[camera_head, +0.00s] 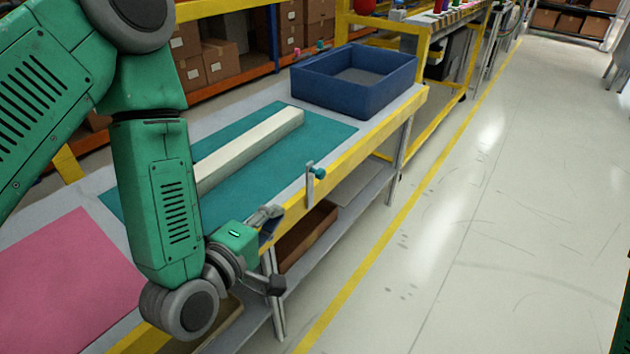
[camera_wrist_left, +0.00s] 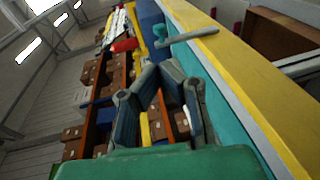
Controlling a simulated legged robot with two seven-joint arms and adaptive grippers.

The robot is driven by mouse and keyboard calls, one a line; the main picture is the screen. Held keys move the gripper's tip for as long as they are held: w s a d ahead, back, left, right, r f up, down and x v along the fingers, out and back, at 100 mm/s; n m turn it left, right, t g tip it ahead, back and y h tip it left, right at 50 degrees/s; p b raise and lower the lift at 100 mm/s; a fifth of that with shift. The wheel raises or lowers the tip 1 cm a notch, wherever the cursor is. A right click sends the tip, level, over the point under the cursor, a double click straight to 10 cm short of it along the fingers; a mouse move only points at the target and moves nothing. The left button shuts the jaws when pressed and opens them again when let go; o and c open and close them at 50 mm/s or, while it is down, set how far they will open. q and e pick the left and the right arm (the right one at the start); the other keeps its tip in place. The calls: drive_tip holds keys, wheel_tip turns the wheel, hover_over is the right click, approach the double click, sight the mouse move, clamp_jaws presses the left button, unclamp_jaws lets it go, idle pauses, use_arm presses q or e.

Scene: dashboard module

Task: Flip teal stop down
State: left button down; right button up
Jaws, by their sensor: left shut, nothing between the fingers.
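The teal stop is a small teal knob (camera_head: 319,173) on an upright grey metal bar (camera_head: 310,186) at the yellow front edge of the workbench. The bar rises above the bench edge. In the left wrist view the bar (camera_wrist_left: 192,37) and teal knob (camera_wrist_left: 163,31) show beyond the fingertips. My left gripper (camera_head: 272,216) is at the front edge, nearer me and left of the stop, apart from it. Its fingers (camera_wrist_left: 160,72) are shut with nothing held. My right gripper is out of view.
A pale beam (camera_head: 250,147) lies on the teal mat (camera_head: 325,133). A blue bin (camera_head: 390,95) stands at the far end of the bench, and a pink mat (camera_head: 70,285) lies at the near end. A lower shelf (camera_head: 365,190) runs below. The floor at the right is clear.

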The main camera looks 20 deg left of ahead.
sight(319, 177)
use_arm(q)
drive_tip(key=x, duration=0.4)
drive_tip(key=b+x, duration=0.1)
drive_tip(key=x, duration=0.3)
drive_tip(key=b+x, duration=0.1)
drive_tip(key=x, duration=0.3)
drive_tip(key=shift+w+d+f, duration=0.15)
drive_tip(key=shift+w+d, duration=0.05)
drive_tip(key=shift+d, duration=0.1)
drive_tip(key=shift+w+f, duration=0.1)
drive_tip(key=shift+w, duration=0.5)
drive_tip(key=shift+w+d, duration=0.15)
